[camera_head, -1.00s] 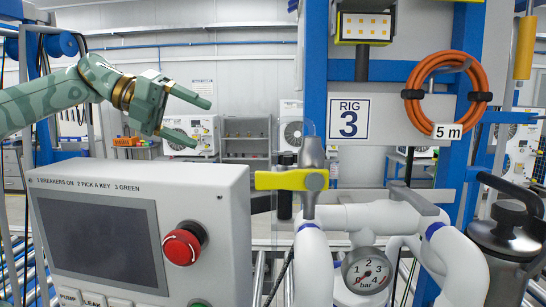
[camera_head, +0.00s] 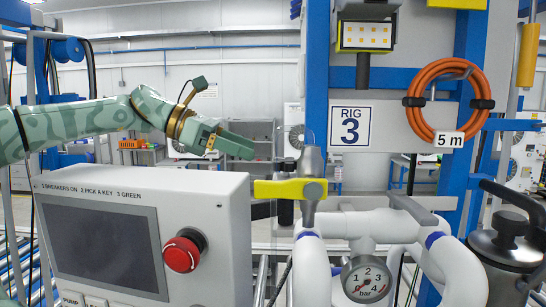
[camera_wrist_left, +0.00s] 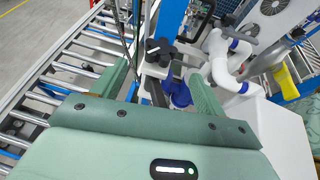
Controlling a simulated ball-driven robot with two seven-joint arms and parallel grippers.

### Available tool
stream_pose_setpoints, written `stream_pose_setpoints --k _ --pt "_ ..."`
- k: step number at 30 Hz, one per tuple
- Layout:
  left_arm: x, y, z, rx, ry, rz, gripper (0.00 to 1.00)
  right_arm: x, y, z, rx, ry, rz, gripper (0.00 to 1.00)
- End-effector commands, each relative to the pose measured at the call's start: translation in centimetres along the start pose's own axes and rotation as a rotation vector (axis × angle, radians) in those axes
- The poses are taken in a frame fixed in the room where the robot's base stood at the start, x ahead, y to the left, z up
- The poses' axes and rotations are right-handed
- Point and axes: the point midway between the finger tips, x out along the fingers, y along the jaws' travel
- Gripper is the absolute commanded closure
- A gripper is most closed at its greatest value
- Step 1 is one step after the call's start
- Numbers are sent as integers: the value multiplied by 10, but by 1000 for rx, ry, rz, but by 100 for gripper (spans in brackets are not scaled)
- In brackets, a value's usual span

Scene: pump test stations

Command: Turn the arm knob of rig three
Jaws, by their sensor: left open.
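The RIG 3 sign (camera_head: 350,126) is on the blue frame in the head view. A black lobed knob (camera_wrist_left: 160,48) shows in the left wrist view, beyond and between my left gripper's fingers. My left gripper (camera_head: 246,150) is above the grey control box, left of the rig post, pointing right and slightly down. In the wrist view the left gripper (camera_wrist_left: 158,72) has its fingers apart with nothing held between them. The fingers appear short of the knob. My right gripper is not in view.
The control box (camera_head: 120,183) with a red stop button (camera_head: 182,252) stands below my left arm. An orange hose coil (camera_head: 410,99) hangs at right. A roller conveyor (camera_wrist_left: 62,72) shows in the wrist view.

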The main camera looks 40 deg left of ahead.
Motion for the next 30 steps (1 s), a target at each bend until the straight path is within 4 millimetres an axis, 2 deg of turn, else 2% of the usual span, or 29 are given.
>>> stream_pose_setpoints --k 3,9,15,22,27,30 --pt "28 0 0 -3 5 -2 27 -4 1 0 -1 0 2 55" --pt "60 0 0 -1 3 -1 27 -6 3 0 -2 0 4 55" --pt "70 0 0 0 0 1 27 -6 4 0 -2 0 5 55" --pt "71 0 0 0 0 1 27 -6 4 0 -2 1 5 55" --pt "70 0 0 0 0 1 72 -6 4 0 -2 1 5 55" --pt "70 0 0 0 0 1 72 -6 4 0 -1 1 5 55"
